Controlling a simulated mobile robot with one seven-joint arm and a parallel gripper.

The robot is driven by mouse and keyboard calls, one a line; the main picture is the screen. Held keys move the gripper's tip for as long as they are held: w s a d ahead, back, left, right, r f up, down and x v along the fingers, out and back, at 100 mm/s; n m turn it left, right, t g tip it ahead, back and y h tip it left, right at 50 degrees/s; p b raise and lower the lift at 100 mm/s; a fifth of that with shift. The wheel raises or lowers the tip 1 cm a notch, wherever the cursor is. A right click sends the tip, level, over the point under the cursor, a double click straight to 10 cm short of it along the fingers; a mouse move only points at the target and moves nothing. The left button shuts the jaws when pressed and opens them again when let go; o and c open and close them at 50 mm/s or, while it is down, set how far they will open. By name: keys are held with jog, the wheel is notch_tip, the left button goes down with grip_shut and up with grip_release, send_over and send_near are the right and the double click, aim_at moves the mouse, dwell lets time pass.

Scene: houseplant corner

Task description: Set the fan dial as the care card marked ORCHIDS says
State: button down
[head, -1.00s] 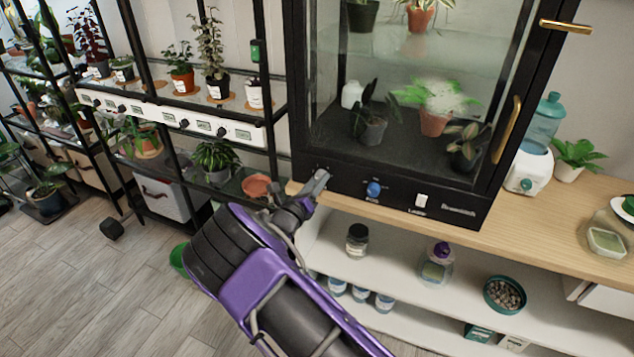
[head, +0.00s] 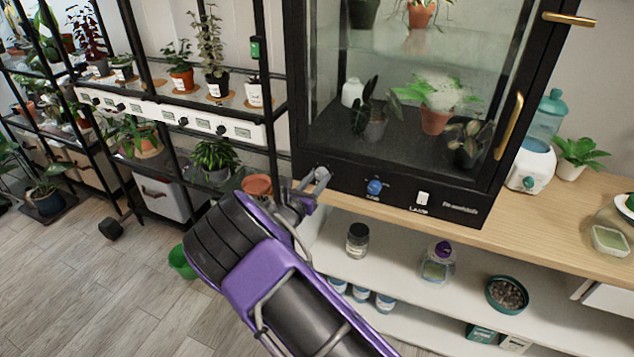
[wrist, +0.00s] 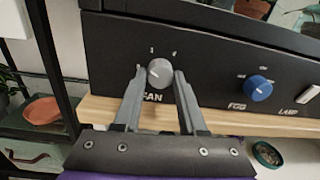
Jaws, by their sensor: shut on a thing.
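The grey fan dial (wrist: 158,73) is on the cabinet's black front panel, above the partly covered word FAN. The numbers 1 and 4 show above it; I cannot read its exact setting. My gripper (wrist: 159,82) has one finger on each side of the dial and is shut on it. In the head view, my gripper (head: 311,184) is at the panel's left end, with the dial (head: 322,174) between its fingers. I cannot make out a card marked ORCHIDS in these views.
Right of the dial are a blue FOG knob (wrist: 258,88) and a white LAMP switch (wrist: 307,104). A wooden counter (head: 560,210) runs below the black glass cabinet (head: 400,165). A black plant rack (head: 272,90) stands close on the left.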

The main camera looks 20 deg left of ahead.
jog(key=m+b, duration=0.1)
jog(key=m, duration=0.4)
jog(key=shift+m, duration=0.3)
dwell(0.5)
jog(key=shift+c, duration=2.3)
grip_release()
jog(key=s+a+p, duration=0.1)
jog(key=s, duration=1.6)
jog(key=shift+s+a+r+p, duration=0.15)
jog(key=shift+a+r+p, duration=0.15)
jog(key=shift+a+r, duration=0.1)
